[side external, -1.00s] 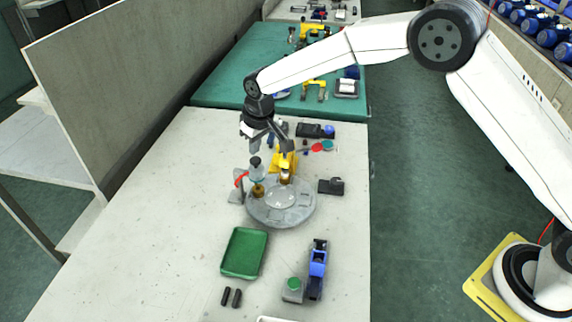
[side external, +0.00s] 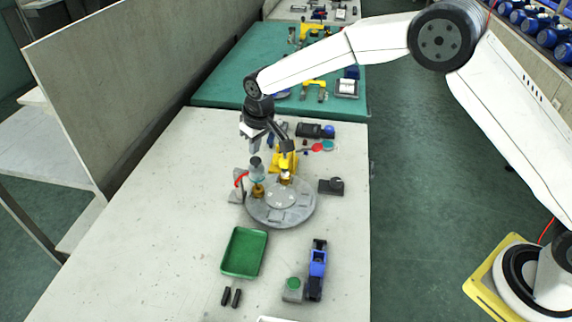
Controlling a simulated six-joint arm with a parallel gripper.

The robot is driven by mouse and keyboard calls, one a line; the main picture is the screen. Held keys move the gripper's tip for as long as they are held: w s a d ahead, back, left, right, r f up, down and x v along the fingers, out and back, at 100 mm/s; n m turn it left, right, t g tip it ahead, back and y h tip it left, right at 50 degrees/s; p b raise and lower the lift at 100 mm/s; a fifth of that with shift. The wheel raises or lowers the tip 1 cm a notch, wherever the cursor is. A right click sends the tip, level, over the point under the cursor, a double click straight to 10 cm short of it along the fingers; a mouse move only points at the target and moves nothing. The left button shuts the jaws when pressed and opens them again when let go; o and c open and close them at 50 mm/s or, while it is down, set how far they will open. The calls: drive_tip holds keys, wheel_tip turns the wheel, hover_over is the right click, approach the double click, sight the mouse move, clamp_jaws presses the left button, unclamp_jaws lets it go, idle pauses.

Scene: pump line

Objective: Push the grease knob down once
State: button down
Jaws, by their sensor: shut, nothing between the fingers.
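A small upright dispenser (side external: 257,175) stands at the left rim of the round grey plate (side external: 305,208). It has a pale blue-grey body, a brass-coloured lower part and a dark knob (side external: 255,161) on top, which looks like the grease knob. My gripper (side external: 254,148) points down just above this knob, with its fingers shut and empty. A small gap seems to show between fingertips and knob, but I cannot tell for certain whether they touch. The knob's top is partly hard to make out at this size.
A yellow fixture (side external: 285,160) stands close behind and right of the dispenser. A red part (side external: 240,178) and grey bracket are at its left. A green tray (side external: 245,252), a blue-and-grey tool (side external: 317,268) and a dark block (side external: 330,186) lie around. The bench's left side is clear.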

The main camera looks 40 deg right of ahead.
sight(254, 159)
drive_tip(key=shift+w, duration=0.15)
drive_tip(key=shift+f, duration=1.5)
idle(0.9)
drive_tip(key=shift+r, duration=0.7)
drive_tip(key=shift+r, duration=2.4)
